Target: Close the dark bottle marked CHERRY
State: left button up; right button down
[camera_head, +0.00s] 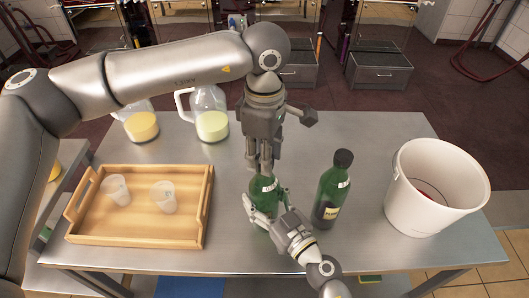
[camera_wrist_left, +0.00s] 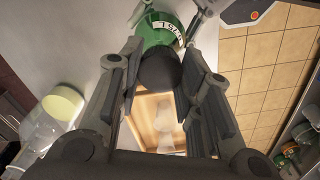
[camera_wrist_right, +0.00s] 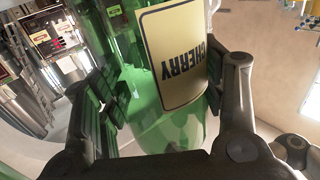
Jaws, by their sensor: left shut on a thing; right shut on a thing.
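The dark green bottle (camera_head: 263,186) stands near the middle of the table; its CHERRY label (camera_wrist_right: 176,58) shows in the right wrist view, upside down there. My right gripper (camera_head: 264,212) is shut around the bottle's body. My left gripper (camera_head: 262,166) points down from above and is shut on the black cap (camera_wrist_left: 160,70), which is in line with the bottle's top (camera_wrist_left: 158,30). The head view hides the cap behind the left fingers. I cannot tell whether the cap is fully seated.
A second dark green capped bottle (camera_head: 331,190) stands close on the right. A white bucket (camera_head: 428,205) is farther right. A wooden tray (camera_head: 130,234) with two cups is on the left. Two jugs with yellowish liquid, one nearer (camera_head: 212,124) and one farther left (camera_head: 142,126), stand at the back.

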pick_arm(q)
jog(key=shift+m, duration=0.4)
jog(key=shift+c, duration=0.2)
jog(key=o, duration=1.2)
jog(key=shift+r, duration=0.1)
notch_tip(320, 180, up, 12)
jog(key=shift+f, duration=0.1)
pick_arm(e)
jog(key=shift+c, duration=1.3)
grip_release()
